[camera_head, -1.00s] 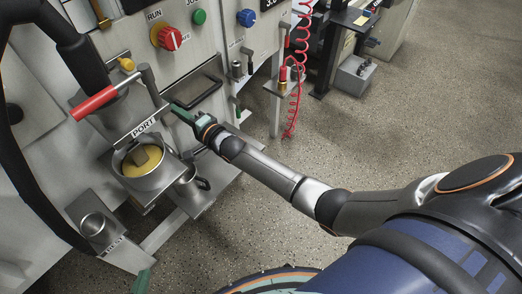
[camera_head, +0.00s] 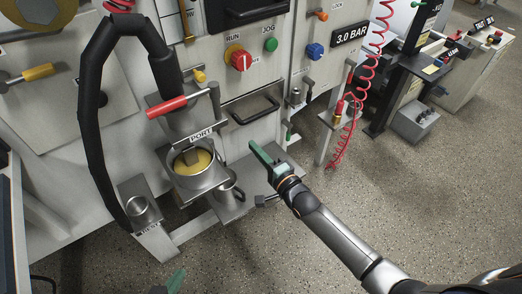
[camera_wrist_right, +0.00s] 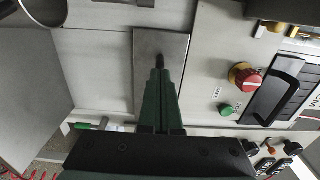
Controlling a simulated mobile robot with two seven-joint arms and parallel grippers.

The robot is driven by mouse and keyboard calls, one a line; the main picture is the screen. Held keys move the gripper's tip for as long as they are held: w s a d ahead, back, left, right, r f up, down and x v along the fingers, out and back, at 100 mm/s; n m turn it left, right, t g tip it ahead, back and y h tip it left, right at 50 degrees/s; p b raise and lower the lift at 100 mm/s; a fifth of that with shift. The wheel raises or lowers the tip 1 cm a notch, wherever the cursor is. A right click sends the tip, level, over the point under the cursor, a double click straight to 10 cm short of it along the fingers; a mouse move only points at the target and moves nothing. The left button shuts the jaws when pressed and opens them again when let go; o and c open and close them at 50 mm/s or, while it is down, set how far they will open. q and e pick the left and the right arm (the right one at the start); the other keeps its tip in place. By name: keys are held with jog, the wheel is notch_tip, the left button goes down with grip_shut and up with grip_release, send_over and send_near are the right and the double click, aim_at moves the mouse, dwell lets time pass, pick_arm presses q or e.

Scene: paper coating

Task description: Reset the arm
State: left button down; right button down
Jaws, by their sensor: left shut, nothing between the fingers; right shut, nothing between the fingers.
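My right arm comes in from the lower right in the head view. Its green right gripper (camera_head: 256,152) is shut and empty, in the air in front of the machine, right of the port cup. It also shows in the right wrist view (camera_wrist_right: 160,72), fingers together, pointing at the grey panel. My left gripper (camera_head: 176,278) shows only as a green tip at the bottom edge of the head view, apart from the machine. It is shut with nothing in it.
The port cup (camera_head: 193,163) with yellow liquid stands below a red-handled lever (camera_head: 166,107). A small metal cup (camera_head: 140,206) sits lower left. A metal pitcher (camera_head: 229,187) stands right of the port. A red coiled hose (camera_head: 368,80) hangs at right. Open floor (camera_head: 440,180) lies right.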

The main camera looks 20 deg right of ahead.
pick_arm(q)
jog(key=shift+w+r, duration=0.2)
jog(key=shift+r, duration=0.05)
pick_arm(e)
jog(key=shift+v, duration=0.95)
